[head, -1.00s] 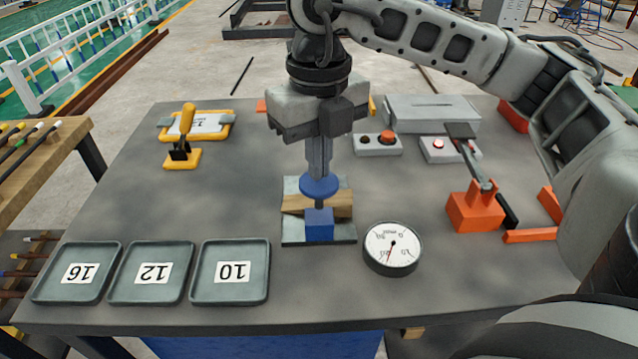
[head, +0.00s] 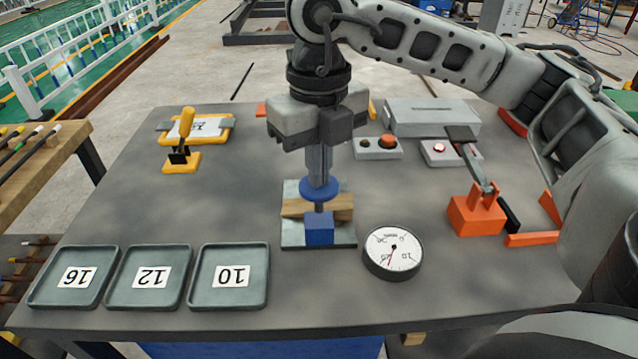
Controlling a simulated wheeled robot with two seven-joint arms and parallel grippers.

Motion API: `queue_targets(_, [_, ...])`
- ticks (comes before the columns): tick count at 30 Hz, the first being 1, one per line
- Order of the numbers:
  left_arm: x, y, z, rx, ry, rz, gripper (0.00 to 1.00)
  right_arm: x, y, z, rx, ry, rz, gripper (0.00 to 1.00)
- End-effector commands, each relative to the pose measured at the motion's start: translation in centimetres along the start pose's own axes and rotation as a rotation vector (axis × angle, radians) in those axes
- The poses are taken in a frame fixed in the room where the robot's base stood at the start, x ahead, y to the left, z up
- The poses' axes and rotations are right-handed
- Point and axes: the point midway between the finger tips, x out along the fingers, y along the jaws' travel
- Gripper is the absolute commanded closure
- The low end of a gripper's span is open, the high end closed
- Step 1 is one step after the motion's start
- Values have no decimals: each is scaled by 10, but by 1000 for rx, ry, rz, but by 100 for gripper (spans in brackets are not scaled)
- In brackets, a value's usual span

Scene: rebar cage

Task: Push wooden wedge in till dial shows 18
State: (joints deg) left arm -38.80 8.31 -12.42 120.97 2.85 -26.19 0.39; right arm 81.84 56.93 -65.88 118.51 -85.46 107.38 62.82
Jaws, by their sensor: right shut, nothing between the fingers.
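The wooden wedge (head: 341,207) lies across a grey plate (head: 291,239) in the middle of the table. A blue block (head: 319,231) stands on the plate at the near side of the wedge. My right gripper (head: 318,178) points down over the wedge, its fingers shut with nothing between them. A blue disc (head: 319,189) sits at the fingertips and hides part of the wedge; I cannot tell whether the fingers touch it. The round dial (head: 406,247) lies right of the plate, its face upside down. Its red needle points down and slightly left; the figures are too small to read surely.
Trays marked 16 (head: 62,303), 12 (head: 137,302) and 10 (head: 231,303) line the near left edge. An orange lever device (head: 474,219) stands right of the dial. Button boxes (head: 378,153) and a yellow clamp fixture (head: 181,163) stand further back. The table's left middle is clear.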

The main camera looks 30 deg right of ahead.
Motion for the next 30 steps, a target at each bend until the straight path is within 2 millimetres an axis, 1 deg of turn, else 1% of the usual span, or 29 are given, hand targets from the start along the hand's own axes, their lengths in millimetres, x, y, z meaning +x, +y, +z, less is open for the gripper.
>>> queue_targets(6, [-8,1,-12,0,1,0,100,-20,0,0,0,-2,1,100])
queue_targets(22, [-24,3,-36,-1,1,0,100,-63,0,0,1,-3,1,100])
queue_targets(25, [-26,4,-39,-1,1,0,100,-68,0,0,1,-3,1,100])
queue_targets(30, [-26,4,-38,-1,1,0,100,-68,0,0,1,-3,1,100])
